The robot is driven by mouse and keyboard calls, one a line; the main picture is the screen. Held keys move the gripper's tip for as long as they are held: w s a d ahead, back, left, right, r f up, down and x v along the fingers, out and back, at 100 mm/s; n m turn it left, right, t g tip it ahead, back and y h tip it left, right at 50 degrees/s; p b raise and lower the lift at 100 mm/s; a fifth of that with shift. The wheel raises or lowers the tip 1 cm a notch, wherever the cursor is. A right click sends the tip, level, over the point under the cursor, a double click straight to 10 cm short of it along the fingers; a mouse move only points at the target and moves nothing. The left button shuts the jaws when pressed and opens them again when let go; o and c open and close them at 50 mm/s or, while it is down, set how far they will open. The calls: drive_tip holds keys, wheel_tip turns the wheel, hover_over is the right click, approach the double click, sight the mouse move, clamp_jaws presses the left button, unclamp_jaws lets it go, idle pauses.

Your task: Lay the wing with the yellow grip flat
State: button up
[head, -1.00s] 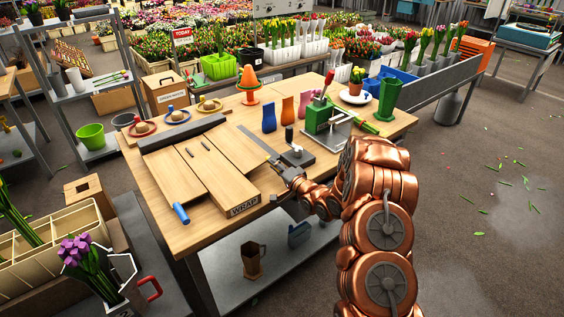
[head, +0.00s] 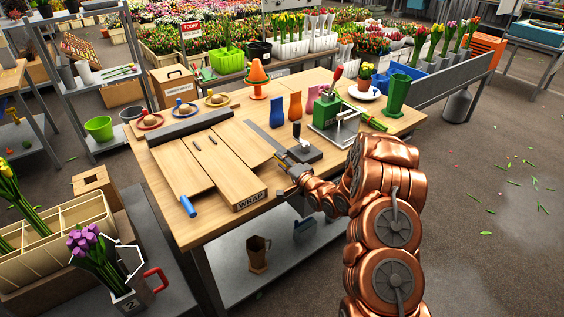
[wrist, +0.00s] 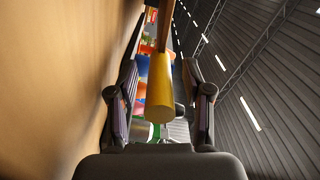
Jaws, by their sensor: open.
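The yellow grip (wrist: 160,88) shows in the wrist view as a cylinder between the two fingers of my gripper (wrist: 160,100). The fingers are open, with a gap on both sides of it. A brown wooden piece (wrist: 165,22) runs on beyond the grip. In the head view my gripper (head: 284,160) is low at the right side of the wooden wrap board (head: 224,178). The yellow grip is not clear there. The board's left wing (head: 180,168) lies flat with a blue grip (head: 187,206) at its near end. How far the right panel (head: 242,142) is tilted I cannot tell.
A dark block (head: 305,151) and a green press (head: 328,108) stand close to my gripper. Blue and orange vases (head: 296,105), an orange cone (head: 258,80) and plates are at the back of the table. A wooden surface (wrist: 50,80) fills the wrist view's left.

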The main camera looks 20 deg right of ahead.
drive_tip(key=v, duration=1.2)
drive_tip(key=shift+c, duration=0.5)
